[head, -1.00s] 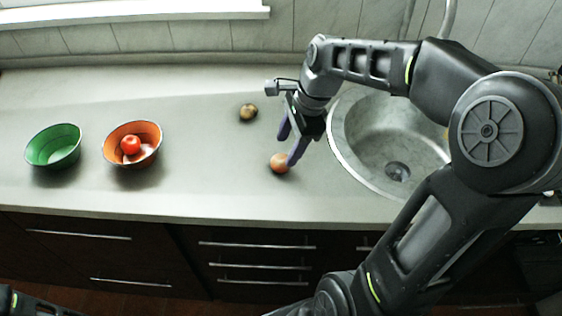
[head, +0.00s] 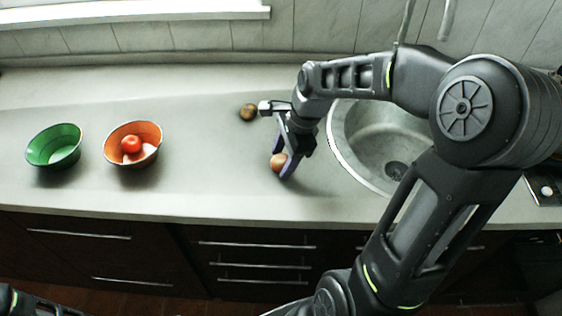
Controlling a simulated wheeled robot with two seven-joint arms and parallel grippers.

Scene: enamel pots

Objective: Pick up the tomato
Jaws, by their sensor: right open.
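A red tomato (head: 131,145) lies in the orange bowl (head: 148,129) at the left. A round orange-red item (head: 278,161), which may be a tomato or another fruit or vegetable, lies on the counter left of the sink. My right gripper (head: 283,160) is open and low over this round item, with its purple fingers around or beside it. One finger partly covers its right side, and I cannot tell whether they touch. My left gripper is out of view; only a bit of my left arm shows at the bottom left corner.
A green bowl (head: 55,146) stands left of the orange bowl. A brownish round item (head: 248,112) lies on the counter behind the gripper. The sink (head: 345,160) is to the right. The counter (head: 215,150) is clear between the orange bowl and the gripper.

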